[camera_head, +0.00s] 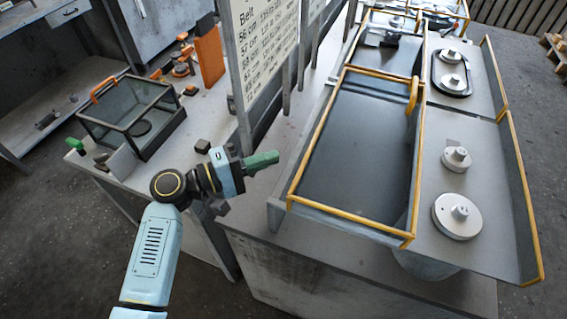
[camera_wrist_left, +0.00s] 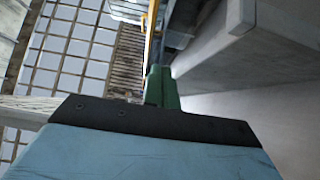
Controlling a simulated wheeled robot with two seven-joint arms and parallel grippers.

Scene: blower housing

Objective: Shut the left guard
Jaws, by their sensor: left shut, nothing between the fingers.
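The left guard is a dark panel (camera_head: 350,150) in a yellow frame, left of the pulleys on the near machine. A yellow handle (camera_head: 413,95) stands at its far right corner. I cannot tell how far it is open. My left gripper (camera_head: 275,157) has green fingers, shut and empty, just left of the guard's frame and apart from it. The fingers also show in the left wrist view (camera_wrist_left: 160,88), beside a grey slab-like surface (camera_wrist_left: 215,35). My right gripper is not in view.
Grey pulleys (camera_head: 457,215) sit right of the panel, with a yellow-edged side wall (camera_head: 525,215) beyond them. A board with belt numbers (camera_head: 262,50) stands behind my left gripper. A glass-sided box (camera_head: 135,105) with an orange handle is on the left bench.

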